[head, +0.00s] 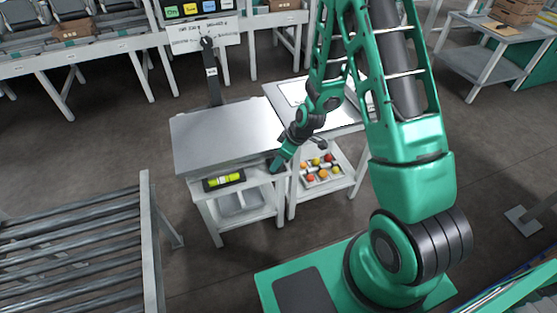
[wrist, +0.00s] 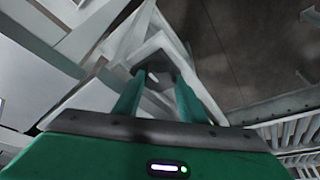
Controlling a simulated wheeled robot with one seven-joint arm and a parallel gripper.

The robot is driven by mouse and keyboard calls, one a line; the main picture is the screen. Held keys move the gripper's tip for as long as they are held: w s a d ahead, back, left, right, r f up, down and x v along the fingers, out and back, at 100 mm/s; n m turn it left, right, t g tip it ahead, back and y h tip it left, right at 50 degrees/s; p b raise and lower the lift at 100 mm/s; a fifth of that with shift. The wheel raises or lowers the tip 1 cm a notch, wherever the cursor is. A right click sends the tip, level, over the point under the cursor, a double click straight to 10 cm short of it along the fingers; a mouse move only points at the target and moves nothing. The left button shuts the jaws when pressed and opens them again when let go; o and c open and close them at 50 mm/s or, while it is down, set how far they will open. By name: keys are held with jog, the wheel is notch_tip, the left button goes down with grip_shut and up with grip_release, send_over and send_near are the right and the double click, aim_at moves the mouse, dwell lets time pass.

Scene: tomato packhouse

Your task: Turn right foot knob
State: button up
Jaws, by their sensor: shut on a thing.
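A bench scale with a flat grey weighing plate (head: 225,132) stands on a white table (head: 262,196). My gripper (head: 275,167) reaches down to the plate's front right corner, and its tips are at the corner's underside. In the wrist view the two green fingers of my gripper (wrist: 156,78) close on a small dark part, which I take to be the right foot knob (wrist: 157,72). The knob is mostly hidden by the fingers, and in the head view I cannot make it out. A spirit level with a yellow-green vial (head: 224,180) sits at the scale's front edge.
A dark display post (head: 212,75) rises behind the plate. To the right, a second table holds a tray of tomatoes (head: 323,172) on its lower shelf. A grey bin (head: 240,203) is below the scale. A roller conveyor (head: 75,250) stands at front left.

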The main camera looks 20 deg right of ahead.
jog(key=shift+m, duration=0.3)
jog(key=m+t+h, duration=0.1)
jog(key=m, duration=0.2)
jog(key=shift+a, duration=0.1)
jog(key=shift+a+m+h, duration=0.1)
jog(key=shift+m+h, duration=0.4)
jog(key=shift+m, duration=0.75)
jog(key=shift+a+m+h, duration=0.1)
jog(key=shift+m+h, duration=0.4)
jog(key=shift+m, duration=0.75)
jog(key=o, duration=0.8)
